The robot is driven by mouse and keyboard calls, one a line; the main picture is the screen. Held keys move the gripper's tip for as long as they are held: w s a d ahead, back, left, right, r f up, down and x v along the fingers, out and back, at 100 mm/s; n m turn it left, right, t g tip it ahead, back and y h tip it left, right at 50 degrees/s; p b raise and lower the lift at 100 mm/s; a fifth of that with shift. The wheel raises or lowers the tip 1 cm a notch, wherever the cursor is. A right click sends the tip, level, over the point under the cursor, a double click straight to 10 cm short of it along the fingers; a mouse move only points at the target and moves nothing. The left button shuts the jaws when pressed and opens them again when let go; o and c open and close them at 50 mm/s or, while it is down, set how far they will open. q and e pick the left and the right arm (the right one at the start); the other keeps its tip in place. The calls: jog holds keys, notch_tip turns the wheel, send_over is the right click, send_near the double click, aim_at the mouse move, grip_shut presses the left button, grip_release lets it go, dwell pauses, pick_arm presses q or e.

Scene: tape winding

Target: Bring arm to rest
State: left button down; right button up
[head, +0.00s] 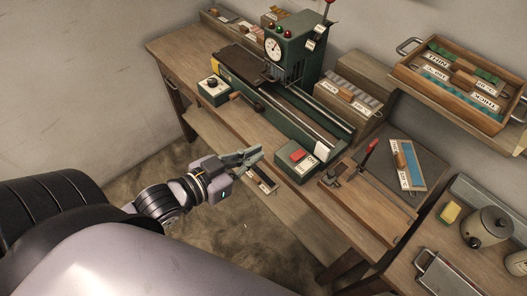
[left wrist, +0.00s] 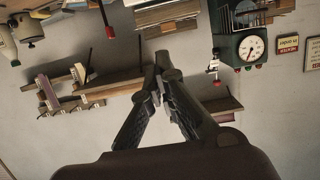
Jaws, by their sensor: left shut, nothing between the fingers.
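My left arm comes in from the left in the head view. Its gripper (head: 258,156) is shut and empty, in front of the workbench (head: 165,50) near its front edge. In the left wrist view the gripper's two fingers (left wrist: 158,72) meet at their tips with nothing between them. My right gripper shows in neither view.
A green winding machine (head: 290,45) with a dial stands on the bench. A control box with a red button (head: 297,160) sits near the gripper. A wooden tray (head: 450,100) is at the upper right, a kettle-like pot (head: 487,226) at the lower right. Open floor (head: 130,165) lies left of the bench.

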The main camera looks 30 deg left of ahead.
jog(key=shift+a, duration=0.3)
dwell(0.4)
